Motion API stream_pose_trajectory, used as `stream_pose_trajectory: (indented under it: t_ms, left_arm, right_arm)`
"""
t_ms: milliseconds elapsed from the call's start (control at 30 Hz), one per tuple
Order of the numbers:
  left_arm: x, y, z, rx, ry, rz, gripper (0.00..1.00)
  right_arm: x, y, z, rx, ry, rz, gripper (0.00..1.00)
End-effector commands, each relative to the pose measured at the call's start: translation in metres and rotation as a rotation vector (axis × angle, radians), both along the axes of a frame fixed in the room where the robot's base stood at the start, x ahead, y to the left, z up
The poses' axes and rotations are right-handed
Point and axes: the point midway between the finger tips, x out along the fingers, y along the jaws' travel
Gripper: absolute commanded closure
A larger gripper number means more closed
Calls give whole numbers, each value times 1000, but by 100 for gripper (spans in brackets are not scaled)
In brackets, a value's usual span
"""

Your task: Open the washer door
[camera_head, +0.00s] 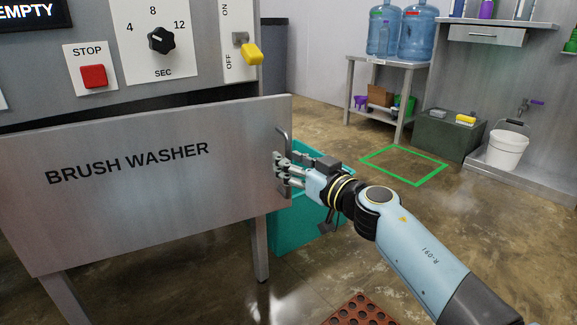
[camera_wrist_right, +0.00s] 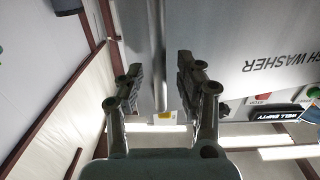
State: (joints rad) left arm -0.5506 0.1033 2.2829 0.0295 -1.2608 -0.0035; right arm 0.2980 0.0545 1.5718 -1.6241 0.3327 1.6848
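The washer door (camera_head: 140,215) is a grey metal panel marked BRUSH WASHER, and it fills the left of the head view. A dark gap shows along its top edge; I cannot tell whether the door stands ajar. A metal bar handle (camera_head: 284,142) is upright near its right edge. My right gripper (camera_head: 281,168) is at the handle. In the wrist view the handle bar (camera_wrist_right: 158,55) runs between the two spread fingers of my right gripper (camera_wrist_right: 160,80), with space on both sides. My left gripper is in neither view.
Above the door are a red STOP button (camera_head: 93,76), a black dial (camera_head: 161,40) and a yellow switch (camera_head: 251,53). A teal bin (camera_head: 290,235) stands behind my right gripper. A red perforated mat (camera_head: 360,312) lies at the bottom. Floor beyond, around the green square (camera_head: 362,161), is clear.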

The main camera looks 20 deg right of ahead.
Motion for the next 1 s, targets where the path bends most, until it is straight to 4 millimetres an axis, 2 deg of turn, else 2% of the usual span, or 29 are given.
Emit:
stream_pose_trajectory:
  t_ms: [133,367,400,667,1000]
  left_arm:
    - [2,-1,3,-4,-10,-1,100]
    - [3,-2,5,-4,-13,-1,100]
    - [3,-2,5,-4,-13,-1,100]
    - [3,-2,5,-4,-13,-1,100]
    - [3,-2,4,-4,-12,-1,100]
  right_arm:
    - [8,3,-1,1,0,0,64]
    - [9,3,0,0,0,0,64]
    - [9,3,0,0,0,0,65]
    - [9,3,0,0,0,0,99]
    - [9,3,0,0,1,0,100]
